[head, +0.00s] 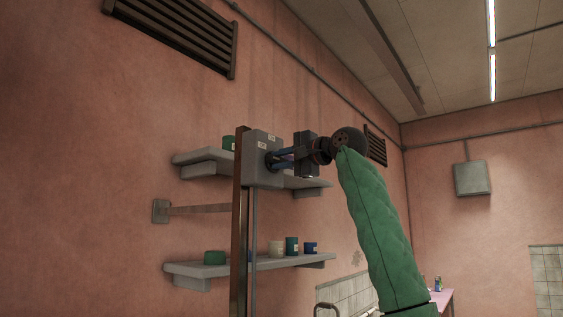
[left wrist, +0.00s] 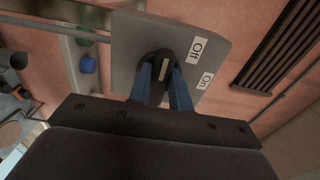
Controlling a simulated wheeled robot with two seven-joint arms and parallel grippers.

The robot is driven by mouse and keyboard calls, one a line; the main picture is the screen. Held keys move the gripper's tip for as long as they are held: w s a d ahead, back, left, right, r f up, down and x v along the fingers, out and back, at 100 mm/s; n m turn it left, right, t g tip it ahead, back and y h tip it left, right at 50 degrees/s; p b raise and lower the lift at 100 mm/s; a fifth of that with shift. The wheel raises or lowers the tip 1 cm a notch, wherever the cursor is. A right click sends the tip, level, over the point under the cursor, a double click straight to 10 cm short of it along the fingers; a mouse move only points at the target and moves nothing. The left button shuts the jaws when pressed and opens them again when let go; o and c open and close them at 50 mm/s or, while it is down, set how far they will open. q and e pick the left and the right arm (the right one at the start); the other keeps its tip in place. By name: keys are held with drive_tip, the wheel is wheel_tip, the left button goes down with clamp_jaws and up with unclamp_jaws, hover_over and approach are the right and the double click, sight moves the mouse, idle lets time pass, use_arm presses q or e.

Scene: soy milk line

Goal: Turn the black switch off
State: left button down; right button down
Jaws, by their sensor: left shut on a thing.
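The black switch (left wrist: 159,60) is a round knob with a pale mark, on the face of a grey box (left wrist: 128,40). Labels reading "Off" (left wrist: 196,49) and "On" (left wrist: 206,80) sit beside it. In the head view the grey box (head: 262,148) is fixed to a brown post. My left gripper (head: 277,158) reaches it from the right, with its blue fingers closed around the knob. The fingers, in the left wrist view (left wrist: 161,76), cover part of the knob. I cannot tell for sure which label its mark points to. My right gripper is out of view.
Behind the post (head: 240,220), an upper shelf (head: 205,158) and a lower shelf (head: 200,271) with several cups and jars are on the pink wall. A dark vent (head: 180,30) is high on the wall. The space right of my arm is open.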

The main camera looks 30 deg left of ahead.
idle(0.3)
use_arm(q)
drive_tip(key=c, duration=1.3)
unclamp_jaws()
drive_tip(key=shift+d, duration=0.2)
drive_tip(key=shift+d+f, duration=0.1)
drive_tip(key=shift+d, duration=0.2)
drive_tip(key=shift+d+b, duration=0.55)
drive_tip(key=shift+d, duration=0.3)
drive_tip(key=d, duration=0.3)
drive_tip(key=d+b, duration=0.1)
drive_tip(key=d, duration=0.1)
drive_tip(key=shift+s, duration=0.3)
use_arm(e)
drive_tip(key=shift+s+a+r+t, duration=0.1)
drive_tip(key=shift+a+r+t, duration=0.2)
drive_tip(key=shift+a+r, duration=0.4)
